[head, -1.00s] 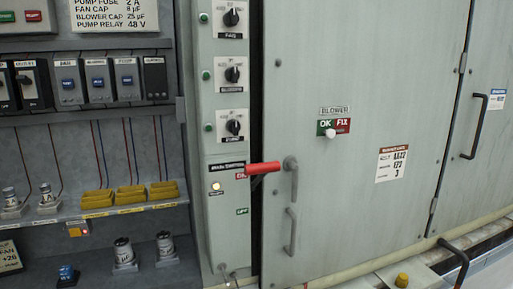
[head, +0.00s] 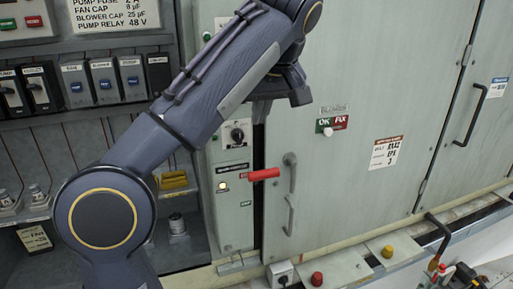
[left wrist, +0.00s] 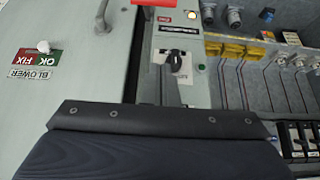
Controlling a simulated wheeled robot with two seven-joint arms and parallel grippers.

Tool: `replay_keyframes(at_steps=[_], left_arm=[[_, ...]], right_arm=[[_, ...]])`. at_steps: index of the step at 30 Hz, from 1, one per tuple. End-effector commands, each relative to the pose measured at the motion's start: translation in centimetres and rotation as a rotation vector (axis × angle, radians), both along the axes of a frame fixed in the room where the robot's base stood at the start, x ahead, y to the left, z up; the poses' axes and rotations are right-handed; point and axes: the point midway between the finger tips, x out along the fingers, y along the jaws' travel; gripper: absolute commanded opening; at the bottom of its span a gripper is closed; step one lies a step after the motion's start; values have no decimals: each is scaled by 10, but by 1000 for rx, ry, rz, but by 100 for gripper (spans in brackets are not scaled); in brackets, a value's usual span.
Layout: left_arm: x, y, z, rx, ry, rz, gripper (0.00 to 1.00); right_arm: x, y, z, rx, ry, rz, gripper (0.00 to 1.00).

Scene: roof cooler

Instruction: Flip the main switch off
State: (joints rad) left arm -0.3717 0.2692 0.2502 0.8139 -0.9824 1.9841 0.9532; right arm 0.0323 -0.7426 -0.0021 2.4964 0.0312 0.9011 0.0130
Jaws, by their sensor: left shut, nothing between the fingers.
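The main switch is a red lever handle (head: 264,174) on the narrow grey panel left of the blower door. It stands out roughly level, beside the red ON label (head: 243,176). The green OFF label (head: 246,204) is below it. In the left wrist view the red handle (left wrist: 155,3) is cut by the top edge. My left gripper (head: 284,92) is above the handle, in front of the panel and door edge, apart from it. It is shut and empty; its fingertips are hard to make out. My right gripper is not in view.
A lit indicator lamp (head: 222,186) is left of the handle. A rotary knob (head: 237,135) sits above it. The blower door handle (head: 290,195) is close on the right. Yellow trays (head: 174,181) stand on a shelf at left. The space below the red handle is clear.

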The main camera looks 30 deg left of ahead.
Motion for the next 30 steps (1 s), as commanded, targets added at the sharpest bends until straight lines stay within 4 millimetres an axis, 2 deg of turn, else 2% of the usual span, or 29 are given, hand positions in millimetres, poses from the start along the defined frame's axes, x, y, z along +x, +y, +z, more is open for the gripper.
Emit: replay_keyframes(at_steps=[10,14,17,28,30], left_arm=[[0,1,0,0,-1,5,0],[3,5,-8,2,1,6,0],[7,11,-21,1,3,7,0],[32,40,-90,0,4,7,0],[26,31,-96,0,0,1,0]], right_arm=[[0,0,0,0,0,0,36],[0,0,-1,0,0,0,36],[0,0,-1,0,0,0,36],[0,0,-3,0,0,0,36],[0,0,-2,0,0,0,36]])
